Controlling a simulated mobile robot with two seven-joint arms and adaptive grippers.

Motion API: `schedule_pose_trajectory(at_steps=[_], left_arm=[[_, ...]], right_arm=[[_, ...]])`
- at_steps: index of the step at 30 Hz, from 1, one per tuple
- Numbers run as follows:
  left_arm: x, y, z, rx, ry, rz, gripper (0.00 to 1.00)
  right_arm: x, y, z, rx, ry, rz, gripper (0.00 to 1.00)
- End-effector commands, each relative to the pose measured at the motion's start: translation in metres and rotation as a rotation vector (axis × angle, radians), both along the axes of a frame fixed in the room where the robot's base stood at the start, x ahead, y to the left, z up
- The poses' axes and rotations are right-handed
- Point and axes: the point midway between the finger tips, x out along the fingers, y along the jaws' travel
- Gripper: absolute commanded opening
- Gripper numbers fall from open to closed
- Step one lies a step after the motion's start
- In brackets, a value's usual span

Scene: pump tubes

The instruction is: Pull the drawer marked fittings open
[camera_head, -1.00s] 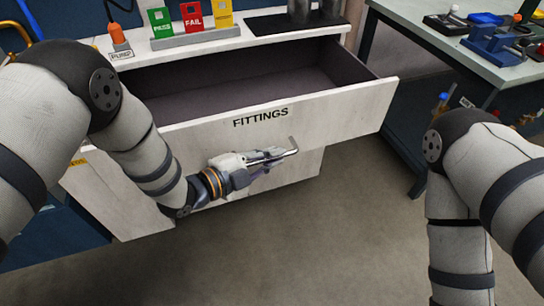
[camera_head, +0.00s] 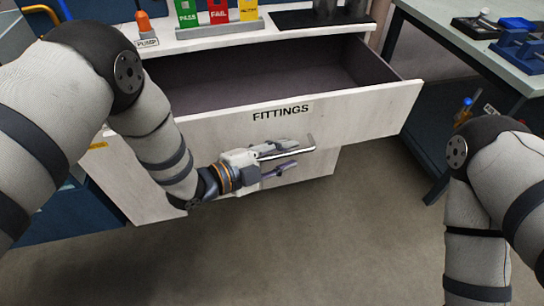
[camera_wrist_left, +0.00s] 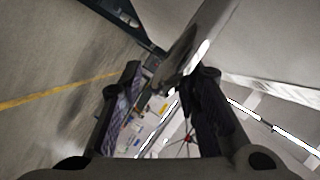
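The drawer marked FITTINGS (camera_head: 365,118) stands well open in the head view, its dark inside (camera_head: 270,75) showing and looking empty. Its bar handle (camera_head: 300,152) is on the front below the label. My left gripper (camera_head: 296,154) is at the handle with its fingers spread, one above and one below the bar. In the left wrist view the fingers (camera_wrist_left: 168,74) are clearly apart, with the pale bar (camera_wrist_left: 196,45) at the tips, close to the right finger. Whether they touch is unclear. My right gripper is out of view; only the right arm shows.
A bench top (camera_head: 215,38) above the drawer bears green, red and yellow cards and a dark mat (camera_head: 300,19) with metal cylinders. Another bench (camera_head: 470,60) with blue tools stands at the right. The floor (camera_head: 330,240) before the drawer is clear.

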Motion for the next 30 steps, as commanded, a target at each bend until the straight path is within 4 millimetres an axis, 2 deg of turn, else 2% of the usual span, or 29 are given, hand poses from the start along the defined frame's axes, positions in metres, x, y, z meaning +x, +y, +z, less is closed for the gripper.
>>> schedule_pose_trajectory(at_steps=[6, 12, 17, 27, 29, 30], left_arm=[[-0.034, 0.047, 0.013, 0.001, 0.003, 0.005, 0.30], [-0.057, 0.076, 0.021, 0.000, 0.001, 0.002, 0.30], [-0.063, 0.084, 0.024, 0.000, 0.000, 0.001, 0.30], [-0.063, 0.083, 0.023, -0.001, -0.001, 0.001, 0.30], [-0.064, 0.084, 0.020, 0.001, 0.021, 0.012, 0.30], [-0.068, 0.088, 0.013, 0.003, 0.078, 0.046, 0.30]], right_arm=[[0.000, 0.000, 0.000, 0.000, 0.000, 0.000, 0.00], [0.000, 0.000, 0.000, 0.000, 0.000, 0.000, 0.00], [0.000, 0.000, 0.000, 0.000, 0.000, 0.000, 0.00], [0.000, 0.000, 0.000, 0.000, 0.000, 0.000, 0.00], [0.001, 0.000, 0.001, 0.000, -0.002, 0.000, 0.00], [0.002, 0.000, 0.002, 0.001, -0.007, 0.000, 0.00]])
